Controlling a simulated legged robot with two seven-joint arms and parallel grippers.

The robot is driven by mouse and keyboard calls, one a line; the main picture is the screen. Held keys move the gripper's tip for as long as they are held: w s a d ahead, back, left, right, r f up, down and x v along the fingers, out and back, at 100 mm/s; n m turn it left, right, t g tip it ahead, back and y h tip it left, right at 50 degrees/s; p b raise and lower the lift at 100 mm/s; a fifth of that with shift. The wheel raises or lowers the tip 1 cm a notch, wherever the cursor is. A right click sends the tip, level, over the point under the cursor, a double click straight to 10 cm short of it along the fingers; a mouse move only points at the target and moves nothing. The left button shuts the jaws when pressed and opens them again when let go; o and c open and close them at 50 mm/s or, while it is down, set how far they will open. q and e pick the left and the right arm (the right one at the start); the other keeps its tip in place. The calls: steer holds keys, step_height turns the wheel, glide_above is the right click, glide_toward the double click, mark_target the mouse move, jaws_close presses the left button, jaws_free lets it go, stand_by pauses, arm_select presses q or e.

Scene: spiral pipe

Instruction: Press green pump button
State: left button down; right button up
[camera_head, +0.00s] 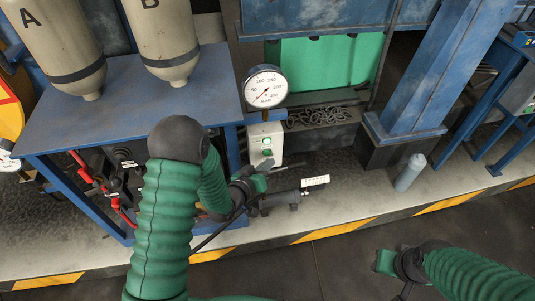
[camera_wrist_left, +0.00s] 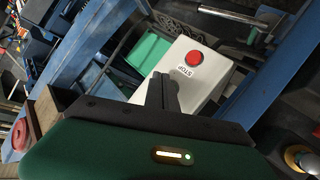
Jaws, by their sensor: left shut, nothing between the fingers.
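A white control box (camera_head: 256,134) stands under the round pressure gauge (camera_head: 265,87) in the head view. A small green button (camera_head: 267,153) shows on its front. The box (camera_wrist_left: 205,88) fills the middle of the left wrist view, with a red STOP button (camera_wrist_left: 193,58) on its face. My left gripper (camera_head: 266,166) is at the lower front of the box, shut and empty. Its fingertips (camera_wrist_left: 161,78) overlap the box face in the wrist view, where the green button cannot be seen; I cannot tell whether they touch. My right gripper (camera_head: 384,262) is low at the right, away from the box.
A blue bench (camera_head: 135,110) with two beige tanks (camera_head: 163,38) is left of the box. A grey bottle (camera_head: 410,172) stands right, near a blue column (camera_head: 425,65). The floor at front right is clear.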

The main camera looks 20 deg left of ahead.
arm_select(q)
steer(key=shift+s+d, duration=0.4)
steer(key=shift+s, duration=0.3)
steer(key=shift+s+d, duration=0.4)
steer(key=shift+s, duration=0.25)
steer(key=shift+s+d, duration=0.4)
steer(key=shift+s, duration=0.3)
